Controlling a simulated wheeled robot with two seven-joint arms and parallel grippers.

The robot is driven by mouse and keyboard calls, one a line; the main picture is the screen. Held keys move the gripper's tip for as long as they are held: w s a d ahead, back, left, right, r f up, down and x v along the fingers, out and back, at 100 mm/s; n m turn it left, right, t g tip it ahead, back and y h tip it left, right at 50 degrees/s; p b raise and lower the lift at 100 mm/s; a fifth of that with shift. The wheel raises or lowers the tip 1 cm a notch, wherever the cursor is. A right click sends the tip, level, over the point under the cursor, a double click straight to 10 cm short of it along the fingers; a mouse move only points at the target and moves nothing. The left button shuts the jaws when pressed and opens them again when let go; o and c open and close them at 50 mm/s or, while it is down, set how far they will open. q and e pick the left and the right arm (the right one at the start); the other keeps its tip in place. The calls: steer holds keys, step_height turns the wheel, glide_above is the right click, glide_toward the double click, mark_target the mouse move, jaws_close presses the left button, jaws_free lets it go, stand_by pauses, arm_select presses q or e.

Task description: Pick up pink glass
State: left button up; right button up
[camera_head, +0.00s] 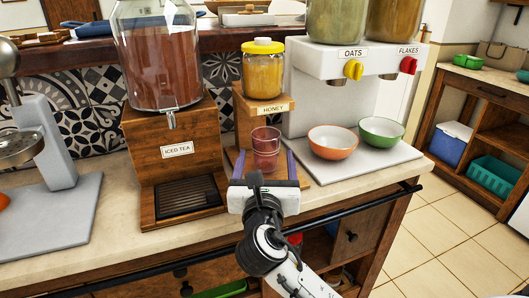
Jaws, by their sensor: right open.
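The pink glass (266,142) stands upright on the wooden base of the honey stand, below the HONEY label. It is see-through, and its lower part is close to my right gripper. My right gripper (265,160) comes up from below, open, with one finger on each side of the glass. A gap shows between each finger and the glass, so it does not look gripped. How deep the fingers reach around the glass is hard to tell. My left gripper is not in view.
The honey jar (263,70) sits on its stand (243,115) above the glass. The iced tea dispenser (160,70) stands left. An orange bowl (333,141) and a green bowl (381,132) sit right, under the cereal dispenser (310,90). A black rail (345,215) runs along the counter front.

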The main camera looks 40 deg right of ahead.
mark_target(266, 154)
steer(key=shift+b+x, duration=0.35)
steer(key=shift+x, duration=2.4)
steer(key=c, duration=1.4)
